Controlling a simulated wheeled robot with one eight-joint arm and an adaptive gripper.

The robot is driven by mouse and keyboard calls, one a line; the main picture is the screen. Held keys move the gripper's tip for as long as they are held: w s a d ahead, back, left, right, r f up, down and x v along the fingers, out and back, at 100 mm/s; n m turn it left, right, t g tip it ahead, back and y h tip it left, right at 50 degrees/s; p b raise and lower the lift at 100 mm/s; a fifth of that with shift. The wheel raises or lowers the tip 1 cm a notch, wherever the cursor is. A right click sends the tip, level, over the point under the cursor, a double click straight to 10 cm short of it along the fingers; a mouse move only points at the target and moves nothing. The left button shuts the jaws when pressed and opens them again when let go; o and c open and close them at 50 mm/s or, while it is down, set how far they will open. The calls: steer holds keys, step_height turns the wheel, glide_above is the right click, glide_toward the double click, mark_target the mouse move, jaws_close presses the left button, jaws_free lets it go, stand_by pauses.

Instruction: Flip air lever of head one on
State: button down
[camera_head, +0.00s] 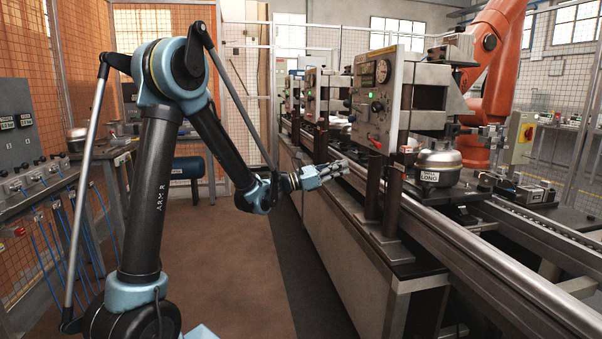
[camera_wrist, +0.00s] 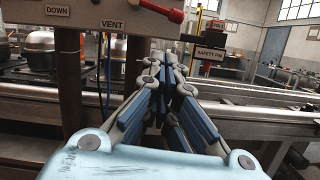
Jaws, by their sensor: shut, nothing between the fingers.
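A test head panel (camera_head: 374,100) with a round gauge and a lit green button stands right of my gripper in the head view. I cannot tell from its markings whether it is head one. Its bottom edge shows in the wrist view with a DOWN label (camera_wrist: 57,10), a VENT label (camera_wrist: 111,25) and a red lever tip (camera_wrist: 177,15). Which lever is the air lever cannot be told. My gripper (camera_head: 341,168) is shut and empty, below and left of the panel, apart from it. Its fingers meet in the wrist view (camera_wrist: 166,65).
Dark posts (camera_head: 373,188) stand under the panel. A silver compressor labelled LONG (camera_head: 438,166) sits right of them beside the conveyor rail (camera_head: 500,262). A SAFETY PIN sign (camera_wrist: 210,53) is beyond my fingers. The floor (camera_head: 225,255) left of the line is clear.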

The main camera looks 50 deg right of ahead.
steer(key=shift+w, duration=0.15)
